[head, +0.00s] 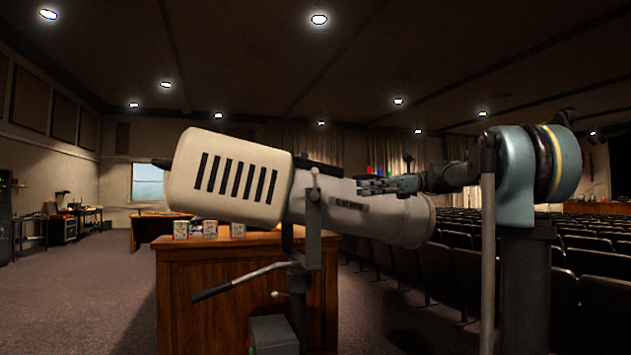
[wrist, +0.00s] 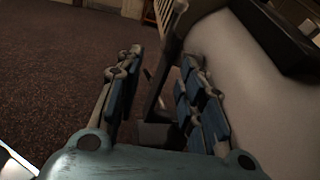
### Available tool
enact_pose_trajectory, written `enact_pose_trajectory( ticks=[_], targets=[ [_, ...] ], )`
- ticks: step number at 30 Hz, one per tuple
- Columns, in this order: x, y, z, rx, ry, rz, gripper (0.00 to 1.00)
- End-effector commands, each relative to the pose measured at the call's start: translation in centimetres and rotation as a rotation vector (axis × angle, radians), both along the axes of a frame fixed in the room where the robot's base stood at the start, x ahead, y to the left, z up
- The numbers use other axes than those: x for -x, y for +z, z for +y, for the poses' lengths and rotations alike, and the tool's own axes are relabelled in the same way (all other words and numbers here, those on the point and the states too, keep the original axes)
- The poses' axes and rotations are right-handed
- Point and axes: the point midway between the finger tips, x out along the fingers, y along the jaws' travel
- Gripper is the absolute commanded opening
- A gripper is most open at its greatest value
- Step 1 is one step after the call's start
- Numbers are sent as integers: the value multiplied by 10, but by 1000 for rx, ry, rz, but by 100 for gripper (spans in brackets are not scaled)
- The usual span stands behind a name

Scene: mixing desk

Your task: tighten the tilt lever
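A cream spotlight (head: 225,180) with black vent slots hangs tilted in a dark yoke (head: 314,235). A short upright lever-like piece (head: 315,178) shows at the yoke's near pivot. A long handle with a dark grip (head: 240,282) slopes down left below the lamp, and a small pale knob (head: 277,294) is under it. I cannot tell which one is the tilt lever. My gripper (head: 390,185) is at the lamp's barrel, partly hidden. In the wrist view my gripper (wrist: 162,70) is open, with fingers apart; a dark bracket (wrist: 158,128) shows between them, apparently untouched. The pale barrel (wrist: 230,70) is close beside the right finger.
A wooden desk (head: 230,262) with several small boxes (head: 210,229) stands behind the lamp. Rows of dark seats (head: 595,262) fill the right side. The carpet (head: 80,295) at left is clear.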

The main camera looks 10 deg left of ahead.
Motion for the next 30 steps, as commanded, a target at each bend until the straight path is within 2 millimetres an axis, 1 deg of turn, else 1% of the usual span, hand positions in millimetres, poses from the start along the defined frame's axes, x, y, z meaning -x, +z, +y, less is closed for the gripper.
enact_pose_trajectory(
  ticks=[1,4,7,11,14,30],
  targets=[
    [-9,11,1,-21,8,31,36],
    [-18,26,1,-54,24,82,36],
    [-23,34,1,-69,33,107,36],
    [-21,37,8,-74,37,116,36],
    [-16,36,19,-73,38,116,36],
    [18,36,103,-72,38,114,36]
  ],
)
